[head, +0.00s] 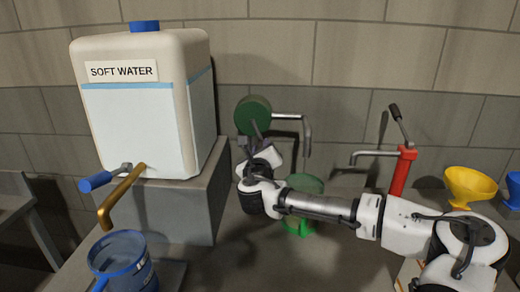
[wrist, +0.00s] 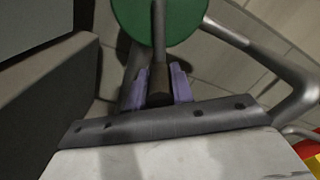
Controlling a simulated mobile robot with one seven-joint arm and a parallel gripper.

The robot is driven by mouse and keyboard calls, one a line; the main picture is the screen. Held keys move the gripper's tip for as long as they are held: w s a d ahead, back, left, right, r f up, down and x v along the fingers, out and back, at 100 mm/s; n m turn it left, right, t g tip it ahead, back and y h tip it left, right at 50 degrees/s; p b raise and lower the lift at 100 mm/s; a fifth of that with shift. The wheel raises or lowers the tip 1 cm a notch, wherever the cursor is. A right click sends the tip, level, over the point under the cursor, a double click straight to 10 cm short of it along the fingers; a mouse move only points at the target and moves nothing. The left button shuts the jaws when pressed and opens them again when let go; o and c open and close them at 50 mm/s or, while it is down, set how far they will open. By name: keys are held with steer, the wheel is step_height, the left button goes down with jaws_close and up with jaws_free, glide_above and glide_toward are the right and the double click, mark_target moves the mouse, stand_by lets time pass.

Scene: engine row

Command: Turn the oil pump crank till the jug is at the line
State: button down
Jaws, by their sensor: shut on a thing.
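The oil pump (head: 253,115) is a round green drum on the wall, with a grey spout pipe (head: 306,130) bending down at its right. In the wrist view the green drum (wrist: 160,18) is at the top, with a grey crank arm (wrist: 158,45) across it. My gripper (wrist: 161,86) has its purple fingers shut on the dark crank handle (wrist: 159,83), below the drum. In the head view my gripper (head: 255,142) is just under the drum. A green jug (head: 305,184) stands below the spout, partly hidden behind my arm. Its line and oil level cannot be seen.
A large soft water tank (head: 140,115) with a brass tap (head: 122,195) stands on a grey block (head: 185,210) at left. A blue jug (head: 120,260) is below the tap. At right are a red pump (head: 402,172), a yellow funnel (head: 470,184) and a blue funnel (head: 513,190).

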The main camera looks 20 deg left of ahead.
steer(key=shift+w+d+r, duration=0.1)
steer(key=shift+r, duration=0.05)
steer(key=c, duration=1.3)
jaws_free()
steer(key=shift+c, duration=0.2)
steer(key=shift+o, duration=0.7)
steer(key=b+v, duration=0.3)
steer(key=v, duration=1.1)
steer(key=shift+b, duration=0.35)
